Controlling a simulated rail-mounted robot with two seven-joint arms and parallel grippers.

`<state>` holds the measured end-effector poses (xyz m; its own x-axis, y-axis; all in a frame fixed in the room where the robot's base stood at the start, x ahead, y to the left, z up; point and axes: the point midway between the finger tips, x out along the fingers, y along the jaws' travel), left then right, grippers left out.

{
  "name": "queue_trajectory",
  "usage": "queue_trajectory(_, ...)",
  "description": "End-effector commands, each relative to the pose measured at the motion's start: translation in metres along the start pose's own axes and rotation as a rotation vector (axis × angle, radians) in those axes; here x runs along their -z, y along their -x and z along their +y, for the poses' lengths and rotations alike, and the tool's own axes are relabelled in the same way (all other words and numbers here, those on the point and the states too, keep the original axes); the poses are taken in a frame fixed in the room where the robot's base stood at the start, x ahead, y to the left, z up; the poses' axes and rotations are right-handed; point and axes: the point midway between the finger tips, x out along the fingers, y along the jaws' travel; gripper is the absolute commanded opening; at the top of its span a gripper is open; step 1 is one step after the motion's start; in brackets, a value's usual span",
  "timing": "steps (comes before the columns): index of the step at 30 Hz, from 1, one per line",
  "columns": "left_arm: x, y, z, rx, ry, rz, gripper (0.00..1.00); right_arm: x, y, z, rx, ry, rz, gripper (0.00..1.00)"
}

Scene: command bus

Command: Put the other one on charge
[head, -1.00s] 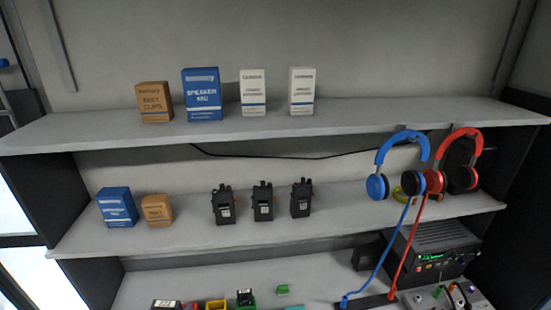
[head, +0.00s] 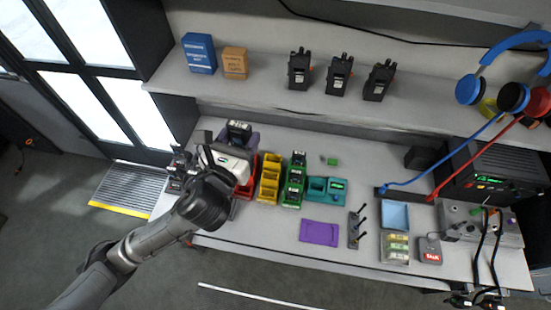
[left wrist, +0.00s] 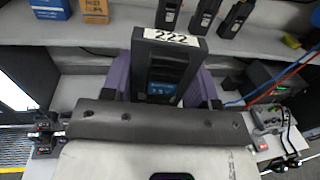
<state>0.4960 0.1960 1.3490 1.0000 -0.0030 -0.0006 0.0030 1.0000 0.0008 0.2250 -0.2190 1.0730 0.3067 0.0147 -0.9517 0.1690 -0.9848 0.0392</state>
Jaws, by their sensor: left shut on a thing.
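My left gripper (head: 240,137) reaches over the left end of the workbench, its white body (head: 231,160) facing away from me. It is shut on a black battery (head: 238,128) with a white label. In the left wrist view the battery (left wrist: 165,70) stands upright between the two purple fingers, and its label reads 222. A teal unit (head: 325,190) and a green holder (head: 294,183) with dark items in it stand on the bench. I cannot tell for certain which is a charger.
A yellow bin (head: 269,180) and a red bin (head: 246,186) stand close to the left gripper. Three radios (head: 339,76) stand on the shelf above. A purple mat (head: 320,231), a blue tray (head: 395,215) and a radio set (head: 492,172) are farther right.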

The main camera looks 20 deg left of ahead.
Motion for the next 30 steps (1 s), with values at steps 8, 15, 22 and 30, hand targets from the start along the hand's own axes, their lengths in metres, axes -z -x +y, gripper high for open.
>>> queue_trajectory(8, 0.044, -0.012, -0.025, 0.024, 0.003, -0.005, 0.28, -0.027, -0.083, -0.004, 0.002, -0.003, -0.002, 0.84)
queue_trajectory(15, 0.091, -0.041, -0.045, 0.009, 0.003, -0.002, 0.28, -0.044, -0.141, -0.009, 0.007, -0.009, 0.0, 0.84)
queue_trajectory(22, 0.15, -0.084, -0.069, -0.035, 0.004, 0.002, 0.28, -0.062, -0.196, -0.011, 0.009, -0.011, 0.001, 0.84)
queue_trajectory(30, 0.225, -0.146, -0.101, -0.108, 0.0, 0.007, 0.28, -0.073, -0.228, -0.012, 0.007, -0.009, -0.003, 0.84)
